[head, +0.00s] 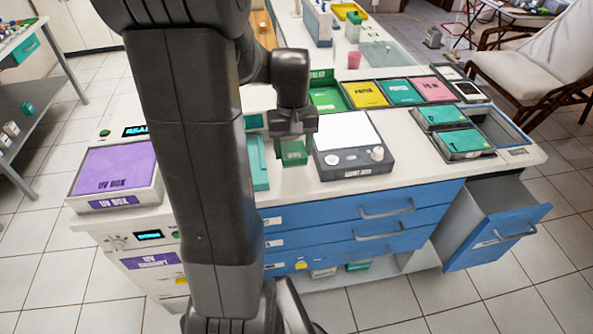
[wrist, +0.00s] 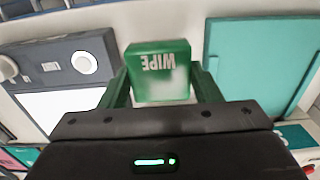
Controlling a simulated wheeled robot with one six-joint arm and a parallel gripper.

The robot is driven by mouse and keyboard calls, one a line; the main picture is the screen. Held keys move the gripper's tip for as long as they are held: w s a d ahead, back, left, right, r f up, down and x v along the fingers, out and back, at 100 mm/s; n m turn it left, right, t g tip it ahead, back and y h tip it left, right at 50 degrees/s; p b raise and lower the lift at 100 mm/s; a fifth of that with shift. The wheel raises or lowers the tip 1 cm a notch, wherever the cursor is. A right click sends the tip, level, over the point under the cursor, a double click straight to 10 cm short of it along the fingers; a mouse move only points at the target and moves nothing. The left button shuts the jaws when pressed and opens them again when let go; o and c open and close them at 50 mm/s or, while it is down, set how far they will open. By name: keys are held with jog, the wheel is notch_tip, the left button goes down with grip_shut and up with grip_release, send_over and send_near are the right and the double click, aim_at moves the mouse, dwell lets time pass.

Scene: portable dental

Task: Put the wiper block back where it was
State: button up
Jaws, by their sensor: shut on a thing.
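The wiper block is green, with WIPE in white letters on its face. In the head view the wiper block (head: 293,153) hangs below my gripper (head: 294,132), between the teal flat case and the light box. In the wrist view the wiper block (wrist: 158,62) sits between the two green fingers of my gripper (wrist: 161,85), which is shut on it. I cannot tell whether its underside touches the counter.
The light box (head: 345,160) with a white panel and knobs stands just right of the block. A teal case (head: 258,162) lies left. A green tray (head: 326,98) and coloured trays line the back. An open drawer (head: 488,216) juts out at right. The purple UV box (head: 115,172) is far left.

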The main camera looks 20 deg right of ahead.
aim_at(293, 176)
jog(key=shift+f, duration=3.15)
jog(key=shift+f, duration=0.15)
jog(key=o, duration=1.2)
notch_tip(293, 176, up, 12)
jog(key=shift+r, duration=0.2)
